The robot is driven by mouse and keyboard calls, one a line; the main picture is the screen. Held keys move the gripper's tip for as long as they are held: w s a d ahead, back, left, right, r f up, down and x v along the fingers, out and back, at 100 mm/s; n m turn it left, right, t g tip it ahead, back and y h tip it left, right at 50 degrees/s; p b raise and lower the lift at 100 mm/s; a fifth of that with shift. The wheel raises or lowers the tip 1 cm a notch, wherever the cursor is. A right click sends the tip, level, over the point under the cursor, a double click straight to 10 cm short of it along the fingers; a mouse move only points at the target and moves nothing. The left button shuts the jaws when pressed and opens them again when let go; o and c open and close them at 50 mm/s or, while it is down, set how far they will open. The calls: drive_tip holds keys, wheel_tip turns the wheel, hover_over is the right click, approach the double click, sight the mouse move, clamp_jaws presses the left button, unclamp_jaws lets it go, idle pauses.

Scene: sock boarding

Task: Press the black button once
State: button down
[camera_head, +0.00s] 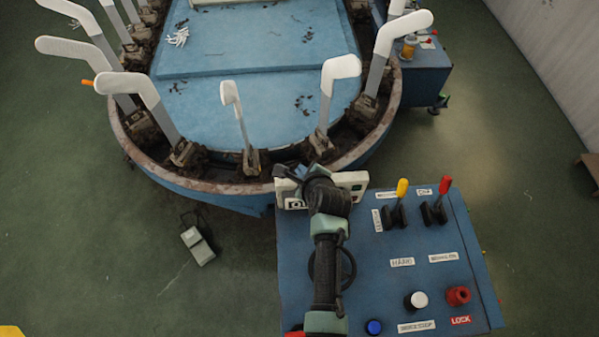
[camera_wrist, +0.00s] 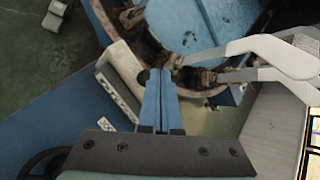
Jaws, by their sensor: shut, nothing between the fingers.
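My gripper (camera_wrist: 160,75) is shut and empty, its two blue fingers side by side. In the head view my gripper (camera_head: 287,172) is over the back left edge of the blue control panel (camera_head: 330,300), beside a white box (camera_head: 352,180). In the wrist view the white box (camera_wrist: 122,75) lies just left of the fingers. A small dark round part (camera_wrist: 143,76), possibly the black button, shows at the box's edge, close to the fingertips. I cannot tell whether they touch. My arm hides part of the box in the head view.
The panel also carries a yellow lever (camera_head: 402,188), a red lever (camera_head: 445,185), a blue button (camera_head: 374,327), a white button (camera_head: 418,299) and a red knob (camera_head: 458,296). A blue oval machine (camera_head: 215,193) with several upright white sock forms stands behind the panel.

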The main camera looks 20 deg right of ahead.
wheel_tip(320, 180, up, 5)
drive_tip(key=p, duration=0.5)
drive_tip(key=shift+r, duration=0.15)
idle(0.7)
